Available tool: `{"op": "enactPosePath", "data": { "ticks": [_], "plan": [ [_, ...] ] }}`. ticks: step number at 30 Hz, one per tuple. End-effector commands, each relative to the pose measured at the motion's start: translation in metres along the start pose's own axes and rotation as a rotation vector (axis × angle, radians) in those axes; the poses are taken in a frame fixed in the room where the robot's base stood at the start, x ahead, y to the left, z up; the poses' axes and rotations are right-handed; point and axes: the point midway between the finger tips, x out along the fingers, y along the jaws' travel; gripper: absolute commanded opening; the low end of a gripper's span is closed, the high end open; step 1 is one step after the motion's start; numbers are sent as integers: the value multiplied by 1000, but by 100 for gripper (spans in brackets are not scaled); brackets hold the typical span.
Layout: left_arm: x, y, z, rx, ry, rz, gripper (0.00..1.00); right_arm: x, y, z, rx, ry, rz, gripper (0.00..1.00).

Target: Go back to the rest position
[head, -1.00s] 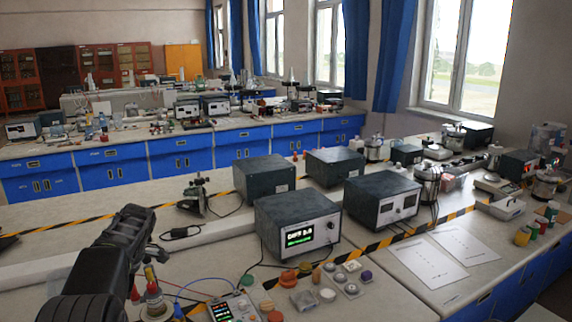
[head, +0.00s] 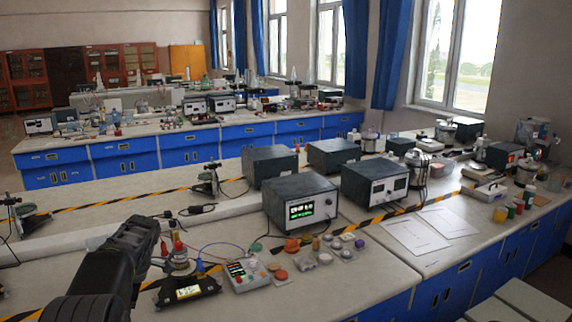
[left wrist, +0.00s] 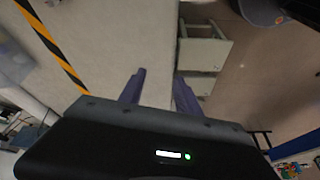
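My left arm (head: 108,268) reaches in from the lower left of the head view, above the near bench (head: 350,285). Its fingertips cannot be made out there. In the left wrist view, the two purple fingers of my left gripper (left wrist: 160,90) stand apart with nothing between them. Below them show a pale bench surface and brown floor. My right gripper is in neither view.
Close to my left arm stand a black meter (head: 187,291), a wired grey device (head: 246,275) and several small knobs and caps. A lit instrument box (head: 300,205) is behind them. White papers (head: 415,236) lie right. Pale stool tops (head: 530,298) show bottom right.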

Motion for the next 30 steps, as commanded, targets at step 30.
{"op": "enactPosePath", "data": {
  "ticks": [30],
  "plan": [
    [274, -271, 332, 1334, -533, 372, 40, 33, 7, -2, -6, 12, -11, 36]
  ]
}}
